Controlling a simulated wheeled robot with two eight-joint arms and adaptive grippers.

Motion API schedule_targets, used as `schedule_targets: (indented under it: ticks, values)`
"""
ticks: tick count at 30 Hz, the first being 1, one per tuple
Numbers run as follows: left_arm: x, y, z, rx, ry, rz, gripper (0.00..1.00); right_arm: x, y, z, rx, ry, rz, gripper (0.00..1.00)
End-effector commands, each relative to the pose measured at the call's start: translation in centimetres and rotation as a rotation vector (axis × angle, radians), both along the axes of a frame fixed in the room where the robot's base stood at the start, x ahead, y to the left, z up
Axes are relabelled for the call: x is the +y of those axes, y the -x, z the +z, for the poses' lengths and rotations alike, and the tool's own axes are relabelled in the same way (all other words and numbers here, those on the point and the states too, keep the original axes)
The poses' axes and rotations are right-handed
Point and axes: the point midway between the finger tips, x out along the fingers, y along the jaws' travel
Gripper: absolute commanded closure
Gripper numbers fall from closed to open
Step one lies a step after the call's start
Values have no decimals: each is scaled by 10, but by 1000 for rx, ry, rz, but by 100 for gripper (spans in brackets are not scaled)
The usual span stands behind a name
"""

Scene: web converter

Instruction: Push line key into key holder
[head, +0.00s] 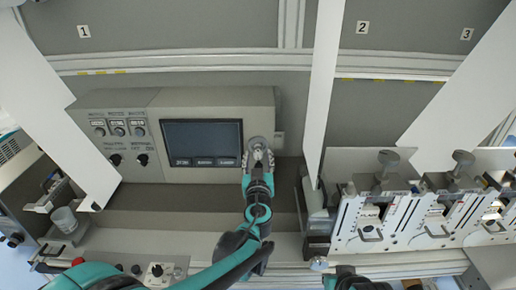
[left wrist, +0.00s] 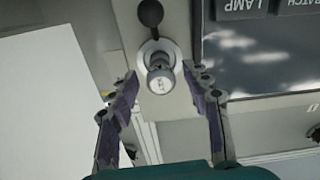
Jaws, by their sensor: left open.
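A round silver key (left wrist: 160,82) with marks on its end face sits at a metal ring on the grey control panel; I take this to be the line key at its holder (left wrist: 155,50). How deep it sits, I cannot tell. My left gripper (head: 258,158) is at the panel's right edge, just right of the screen, and largely covers the key in the head view. In the left wrist view the fingers (left wrist: 163,78) are open, one on each side of the key, with visible gaps.
A dark screen (head: 202,142) with labelled buttons lies left of my left gripper. A black round knob (left wrist: 150,13) is close to the key. Metal clamp units (head: 375,212) stand at the right. White panels (head: 322,80) hang at both sides. The ledge (head: 150,197) below the screen is clear.

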Motion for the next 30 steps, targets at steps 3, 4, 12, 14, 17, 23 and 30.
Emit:
schedule_targets:
  ticks: [3, 4, 12, 14, 17, 23, 30]
  values:
    - [0, 0, 0, 0, 0, 0, 52, 0, 0, 0, 0, 0, 0, 100]
    - [0, 0, 0, 0, 0, 0, 57, 0, 0, 0, 0, 0, 0, 100]
    - [0, 0, 0, 0, 0, 0, 100, 0, 0, 0, 0, 0, 0, 100]
    - [0, 0, 0, 0, 0, 0, 100, 0, 0, 0, 0, 0, 0, 100]
    - [0, 2, 0, 0, 0, 0, 100, 0, 0, 0, 0, 0, 0, 100]
    - [0, 10, 0, 0, 0, 0, 100, 0, 0, 0, 0, 0, 0, 100]
    - [0, 22, 0, 0, 0, -1, 100, 0, 0, 1, 0, 0, 0, 100]
